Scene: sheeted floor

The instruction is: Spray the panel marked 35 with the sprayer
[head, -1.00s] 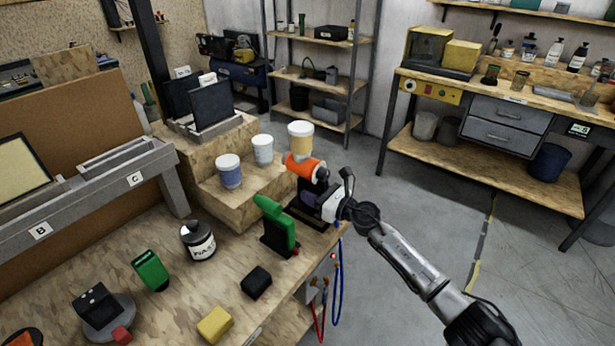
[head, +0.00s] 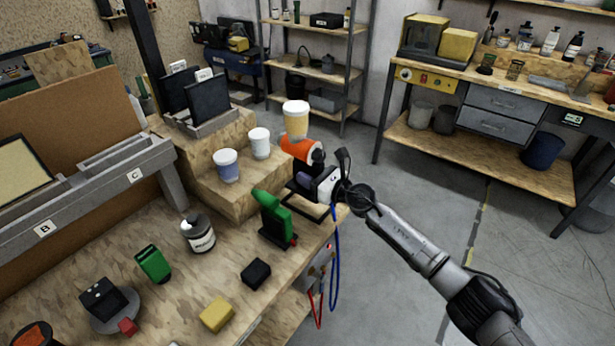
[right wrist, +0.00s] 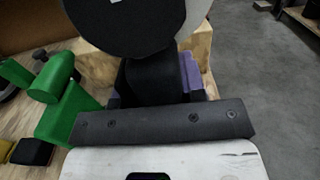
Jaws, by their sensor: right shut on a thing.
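The sprayer (head: 297,148) has an orange body and a cup with a white lid and yellowish contents on top. My right gripper (head: 308,178) is shut on its dark handle, and holds it above a black stand (head: 312,210) at the bench's right edge. In the right wrist view the sprayer's black handle (right wrist: 150,82) stands between the jaws, with a round dark part above it. Dark panels (head: 208,98) stand upright in a rack on a wooden block. No marking 35 is readable. My left gripper is not in view.
A green sprayer (head: 272,208) stands close left of my right gripper. Cups (head: 226,166) stand on the wooden step. A grey rail (head: 95,195) marked B and C runs at left.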

